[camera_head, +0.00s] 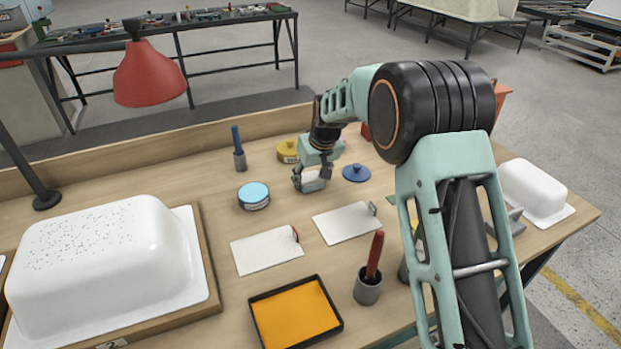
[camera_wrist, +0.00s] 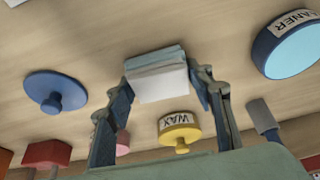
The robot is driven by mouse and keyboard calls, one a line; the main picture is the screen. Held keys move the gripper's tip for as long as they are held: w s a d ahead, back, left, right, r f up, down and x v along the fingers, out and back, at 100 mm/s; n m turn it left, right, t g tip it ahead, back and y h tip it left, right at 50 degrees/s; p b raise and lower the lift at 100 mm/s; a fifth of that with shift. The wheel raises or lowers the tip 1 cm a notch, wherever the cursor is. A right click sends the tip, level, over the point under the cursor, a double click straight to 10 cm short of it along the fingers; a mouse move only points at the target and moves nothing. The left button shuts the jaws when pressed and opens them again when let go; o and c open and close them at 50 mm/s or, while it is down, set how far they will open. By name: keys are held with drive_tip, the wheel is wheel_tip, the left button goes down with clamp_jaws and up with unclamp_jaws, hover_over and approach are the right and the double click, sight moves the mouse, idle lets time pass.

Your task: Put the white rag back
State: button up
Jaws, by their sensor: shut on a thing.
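The white rag (camera_head: 313,184) is a small folded pad between the fingertips of my gripper (camera_head: 312,174), in the middle of the workbench in the head view. In the wrist view the rag (camera_wrist: 160,82) shows a white face and a pale blue-grey upper layer. My gripper (camera_wrist: 160,92) is shut on it, with one finger at each side. The rag is low over the wood; I cannot tell whether it touches the bench.
Near the rag are a blue knobbed lid (camera_head: 356,173), a yellow wax tin (camera_head: 288,151) and a light-blue cleaner tin (camera_head: 254,195). Two white sheets (camera_head: 267,250) lie in front, with an orange-filled tray (camera_head: 295,313) and a cup (camera_head: 368,288). A large white shell (camera_head: 100,260) stands left.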

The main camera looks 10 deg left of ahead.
drive_tip(key=shift+f, duration=0.15)
drive_tip(key=o, duration=1.1)
drive_tip(key=shift+r, duration=0.4)
drive_tip(key=v, duration=1.1)
drive_tip(key=shift+s+r+p, duration=0.15)
drive_tip(key=shift+r+p, duration=0.1)
drive_tip(key=shift+p, duration=0.2)
drive_tip(key=shift+d, duration=0.2)
